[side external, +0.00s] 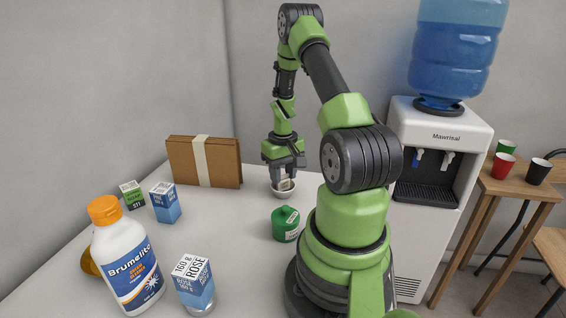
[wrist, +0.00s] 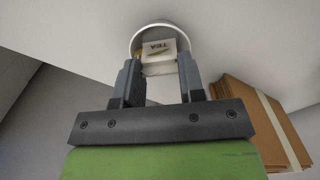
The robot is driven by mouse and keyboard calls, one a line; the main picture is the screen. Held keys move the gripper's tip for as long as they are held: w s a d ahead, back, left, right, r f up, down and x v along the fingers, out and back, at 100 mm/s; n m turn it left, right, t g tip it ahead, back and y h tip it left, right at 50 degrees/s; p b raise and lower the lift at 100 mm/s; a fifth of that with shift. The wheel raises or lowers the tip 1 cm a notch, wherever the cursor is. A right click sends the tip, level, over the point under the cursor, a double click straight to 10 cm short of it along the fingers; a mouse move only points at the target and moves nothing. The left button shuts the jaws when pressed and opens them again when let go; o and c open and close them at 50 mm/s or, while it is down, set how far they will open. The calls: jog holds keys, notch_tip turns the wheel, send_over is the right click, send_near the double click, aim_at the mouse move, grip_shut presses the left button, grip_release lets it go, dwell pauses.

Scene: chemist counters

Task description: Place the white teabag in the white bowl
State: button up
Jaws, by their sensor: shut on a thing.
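The white bowl (side external: 283,193) stands on the counter in the side view, right below my gripper (side external: 288,180). In the wrist view, the bowl's rim (wrist: 164,25) curves around the far side of the teabag. The white teabag (wrist: 158,57), marked TEA, sits between the two fingers of my gripper (wrist: 160,75), which is shut on it. In the side view the teabag is small and partly hidden by the fingers. It appears at or just above the bowl's opening; I cannot tell whether it touches the bowl.
A green container (side external: 286,223) stands in front of the bowl. A brown folder-like box (side external: 180,160) stands behind at left. A white bottle (side external: 128,265) and small cartons (side external: 165,202) stand at front left. The water dispenser (side external: 440,150) is at right. The counter's middle is clear.

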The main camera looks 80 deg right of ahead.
jog(key=shift+f, duration=0.5)
jog(key=o, duration=1)
jog(key=shift+c, duration=0.2)
jog(key=shift+r, duration=0.15)
jog(key=shift+r, duration=3.4)
